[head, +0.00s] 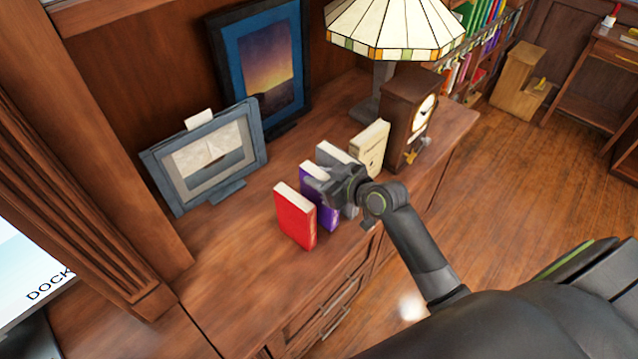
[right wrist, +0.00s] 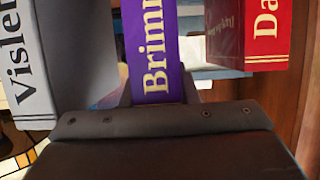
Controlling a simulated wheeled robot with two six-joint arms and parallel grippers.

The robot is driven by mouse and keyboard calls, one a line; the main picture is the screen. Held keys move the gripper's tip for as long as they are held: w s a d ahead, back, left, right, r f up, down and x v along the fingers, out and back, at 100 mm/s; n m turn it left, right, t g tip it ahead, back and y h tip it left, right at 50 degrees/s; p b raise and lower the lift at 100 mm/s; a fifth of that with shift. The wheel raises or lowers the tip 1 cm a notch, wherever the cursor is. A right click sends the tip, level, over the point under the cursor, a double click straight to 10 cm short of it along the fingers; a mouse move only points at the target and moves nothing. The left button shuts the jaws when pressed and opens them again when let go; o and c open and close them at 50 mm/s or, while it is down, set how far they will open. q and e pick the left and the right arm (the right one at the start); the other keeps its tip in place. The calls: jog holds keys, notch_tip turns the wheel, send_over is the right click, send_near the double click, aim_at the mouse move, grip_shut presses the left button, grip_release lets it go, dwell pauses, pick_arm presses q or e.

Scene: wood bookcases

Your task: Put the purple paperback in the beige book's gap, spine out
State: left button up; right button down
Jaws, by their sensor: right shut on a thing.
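The purple paperback (head: 318,200) stands upright in the row on the cabinet top, between a red book (head: 296,217) and a grey book (head: 332,153). My right gripper (head: 328,182) is shut on it from the spine side. In the right wrist view the purple spine (right wrist: 152,50), lettered "Brim…", shows between the fingers and faces my wrist. The beige book (head: 371,150) stands behind the grey one, beside the clock. A space shows between the grey and beige books, partly hidden by my gripper. My left gripper is out of view.
The grey spine (right wrist: 28,65) and red spine (right wrist: 268,35) flank the purple one closely. A clock (head: 408,118) and lamp (head: 392,30) stand past the beige book. Two framed pictures (head: 205,155) (head: 262,70) stand at the back. The cabinet top (head: 235,235) left of the red book is clear.

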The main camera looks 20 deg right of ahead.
notch_tip(320, 180, down, 2)
jog(key=shift+f, duration=0.1)
jog(key=c, duration=1.5)
grip_release()
jog(key=shift+f, duration=0.1)
jog(key=o, duration=0.4)
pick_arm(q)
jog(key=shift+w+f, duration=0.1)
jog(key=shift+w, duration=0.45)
